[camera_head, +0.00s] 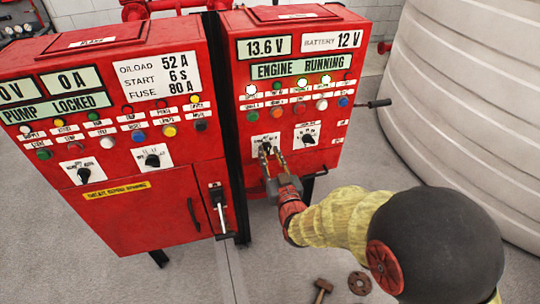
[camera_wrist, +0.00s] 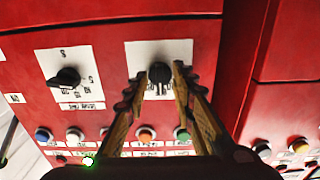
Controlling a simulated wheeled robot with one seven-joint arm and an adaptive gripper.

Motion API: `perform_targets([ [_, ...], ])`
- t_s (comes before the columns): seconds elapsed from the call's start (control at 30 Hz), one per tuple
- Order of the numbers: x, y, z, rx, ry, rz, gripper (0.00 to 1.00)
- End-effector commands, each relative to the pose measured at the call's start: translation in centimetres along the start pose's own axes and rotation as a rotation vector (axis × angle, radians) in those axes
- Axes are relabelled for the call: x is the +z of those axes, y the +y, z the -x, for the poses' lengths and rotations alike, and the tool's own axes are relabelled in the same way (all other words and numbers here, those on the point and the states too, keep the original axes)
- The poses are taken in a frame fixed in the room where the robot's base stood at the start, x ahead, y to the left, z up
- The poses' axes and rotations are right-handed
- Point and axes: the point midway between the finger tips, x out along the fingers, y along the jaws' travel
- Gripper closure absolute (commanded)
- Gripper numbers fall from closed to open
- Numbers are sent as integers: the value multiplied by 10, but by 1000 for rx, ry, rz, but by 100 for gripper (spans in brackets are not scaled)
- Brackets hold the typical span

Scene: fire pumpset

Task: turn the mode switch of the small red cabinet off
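The small red cabinet (camera_head: 318,178) stands at the right of the head view, with an "ENGINE RUNNING" display. It has two black rotary switches on white plates. My gripper (camera_head: 270,152) is at the left switch (camera_head: 266,145), whose label I cannot read. In the wrist view that switch (camera_wrist: 159,73) sits between the fingertips of my gripper (camera_wrist: 160,76). The fingers are open on either side of it, with a small gap showing. The other switch (camera_wrist: 66,78) is clear of my gripper; it also shows in the head view (camera_head: 308,139).
A larger red cabinet (camera_head: 140,212) stands close on the left, with its own switches and a lever handle (camera_head: 221,212). A black-tipped lever (camera_head: 378,103) sticks out from the small cabinet's right side. A white tank (camera_head: 475,100) stands at right. A hammer (camera_head: 322,288) lies on the floor.

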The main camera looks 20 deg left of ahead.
Motion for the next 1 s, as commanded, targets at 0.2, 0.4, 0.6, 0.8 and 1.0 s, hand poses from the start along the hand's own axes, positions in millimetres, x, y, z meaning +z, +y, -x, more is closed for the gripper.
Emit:
perform_targets([
  [0.2, 0, 0, 15, 0, 0, 0, 74],
  [0.4, -1, 0, 54, 0, 0, 0, 74],
  [0.6, 0, 0, 92, 0, 0, 0, 74],
  [0.8, 0, 0, 115, -1, 0, 0, 74],
  [1.0, 0, 0, 120, 0, 0, 0, 74],
])
